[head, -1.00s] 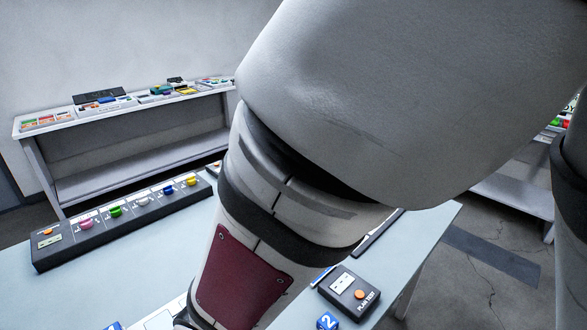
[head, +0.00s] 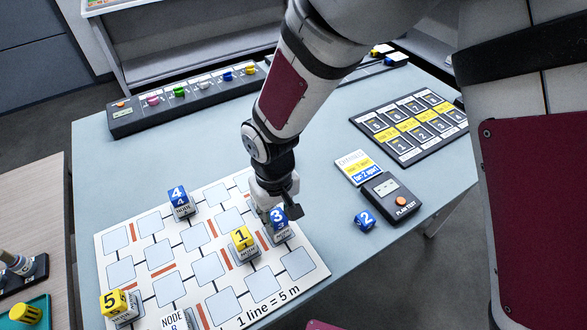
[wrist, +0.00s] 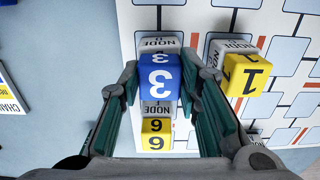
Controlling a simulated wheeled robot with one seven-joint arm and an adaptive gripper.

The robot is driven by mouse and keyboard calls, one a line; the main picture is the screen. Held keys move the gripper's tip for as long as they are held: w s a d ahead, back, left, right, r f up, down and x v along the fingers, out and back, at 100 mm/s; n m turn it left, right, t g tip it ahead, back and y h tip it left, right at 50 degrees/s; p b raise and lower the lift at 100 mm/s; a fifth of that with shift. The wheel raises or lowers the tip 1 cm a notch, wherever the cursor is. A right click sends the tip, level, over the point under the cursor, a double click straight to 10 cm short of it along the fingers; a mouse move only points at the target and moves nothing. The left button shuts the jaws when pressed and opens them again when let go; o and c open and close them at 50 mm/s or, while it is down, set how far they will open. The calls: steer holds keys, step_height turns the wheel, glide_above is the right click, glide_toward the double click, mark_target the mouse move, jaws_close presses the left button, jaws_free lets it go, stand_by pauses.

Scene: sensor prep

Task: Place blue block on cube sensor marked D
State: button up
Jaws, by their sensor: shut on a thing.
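A blue block marked 3 (head: 278,215) is between the fingers of my gripper (head: 281,206), which is shut on it. Under it in the head view is a white sensor cube (head: 282,233) marked NODE; I cannot tell whether they touch. In the wrist view the blue block (wrist: 160,78) hides part of a white cube (wrist: 158,42), whose letter is too small to read surely. Another white NODE cube (wrist: 158,109) shows with a yellow block marked 6 (wrist: 157,135). A blue block marked 4 (head: 177,194) sits on a node cube. A blue block marked 2 (head: 365,221) lies on the table.
A yellow block marked 1 (head: 241,238) on its node cube stands close beside the held block. The grid board (head: 120,238) also bears a yellow block marked 5 (head: 114,302). The plan test box (head: 390,196) and a card (head: 358,167) lie to the right.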

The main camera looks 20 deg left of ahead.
mark_target(277, 217)
steer(key=shift+f, duration=0.2)
steer(key=shift+f, duration=0.1)
steer(key=shift+f, duration=0.1)
steer(key=o, duration=1)
step_height(277, 217, up, 12)
steer(key=shift+r, duration=0.25)
